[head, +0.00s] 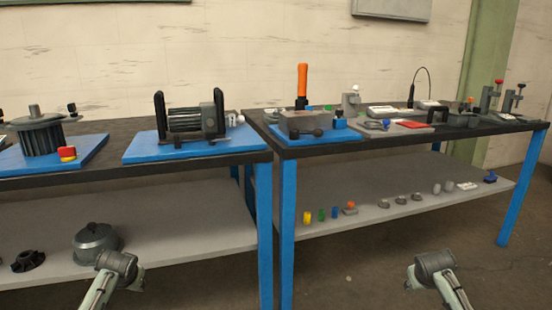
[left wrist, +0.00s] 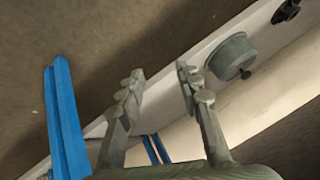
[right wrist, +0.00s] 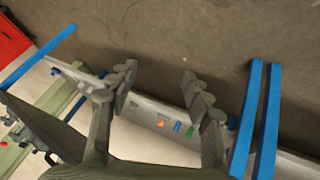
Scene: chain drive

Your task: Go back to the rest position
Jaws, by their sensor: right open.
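My left gripper (left wrist: 158,78) shows in the left wrist view, its two fingers spread with nothing between them. My right gripper (right wrist: 157,77) shows in the right wrist view, also open and empty. In the head view only parts of my two arms show at the lower edge, in front of the benches; the fingers are out of that view. Neither gripper touches a bench or a part. The left wrist view looks down past a grey lidded pot (left wrist: 232,58) on a lower shelf; the pot also shows in the head view (head: 96,243).
Two dark-topped benches with blue legs (head: 288,230) stand against the wall. The left one bears a roller unit on a blue plate (head: 150,150); the right one bears an orange-handled fixture (head: 303,82) and several tools. Small parts lie on the lower shelf (head: 330,190). The floor in front is clear.

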